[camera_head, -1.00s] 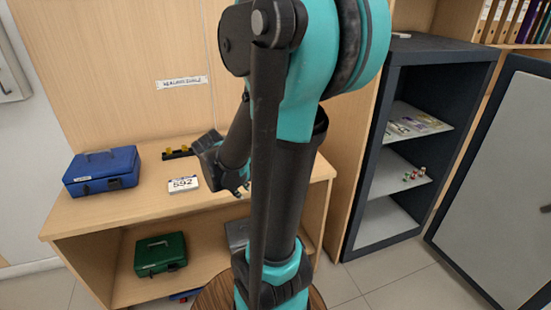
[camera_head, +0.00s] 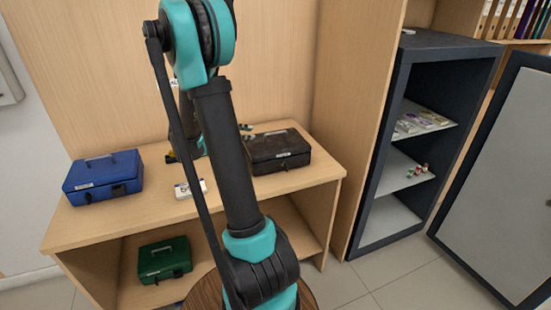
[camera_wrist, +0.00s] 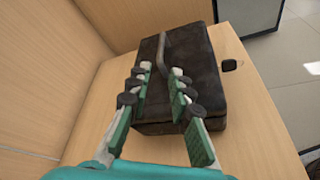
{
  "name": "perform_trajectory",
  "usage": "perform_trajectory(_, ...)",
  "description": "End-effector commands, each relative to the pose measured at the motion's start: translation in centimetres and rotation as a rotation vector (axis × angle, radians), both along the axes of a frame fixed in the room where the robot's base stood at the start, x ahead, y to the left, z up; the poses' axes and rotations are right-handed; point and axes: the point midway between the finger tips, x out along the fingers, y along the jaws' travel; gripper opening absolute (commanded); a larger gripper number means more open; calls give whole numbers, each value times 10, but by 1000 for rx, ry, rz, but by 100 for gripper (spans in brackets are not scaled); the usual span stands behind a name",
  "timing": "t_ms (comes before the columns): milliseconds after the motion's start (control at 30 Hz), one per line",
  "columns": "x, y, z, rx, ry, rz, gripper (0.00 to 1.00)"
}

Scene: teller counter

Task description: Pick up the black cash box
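The black cash box (camera_head: 278,152) sits on the right part of the wooden counter top. In the wrist view its dark, scuffed lid (camera_wrist: 192,62) fills the upper middle, with a raised carry handle (camera_wrist: 162,52) on it. My gripper (camera_wrist: 159,76) is open, its green-padded fingers over the box. In the wrist view the handle shows between the two fingertips; I cannot tell how far the fingers are above the lid or whether they touch it. In the head view my arm hides most of the gripper.
A blue cash box (camera_head: 104,176) stands at the left of the counter top (camera_head: 120,215). A small number sign (camera_head: 190,189) lies mid-counter. A green cash box (camera_head: 164,259) is on the shelf below. A dark open cabinet (camera_head: 372,150) stands at the right.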

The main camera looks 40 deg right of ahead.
Motion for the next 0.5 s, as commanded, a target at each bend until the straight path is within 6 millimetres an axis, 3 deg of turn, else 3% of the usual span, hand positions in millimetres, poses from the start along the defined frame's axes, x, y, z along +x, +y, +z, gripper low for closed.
perform_trajectory(300,-4,-58,-20,1,-1,-3,20)
perform_trajectory(500,-5,-74,-25,1,-1,-1,20)
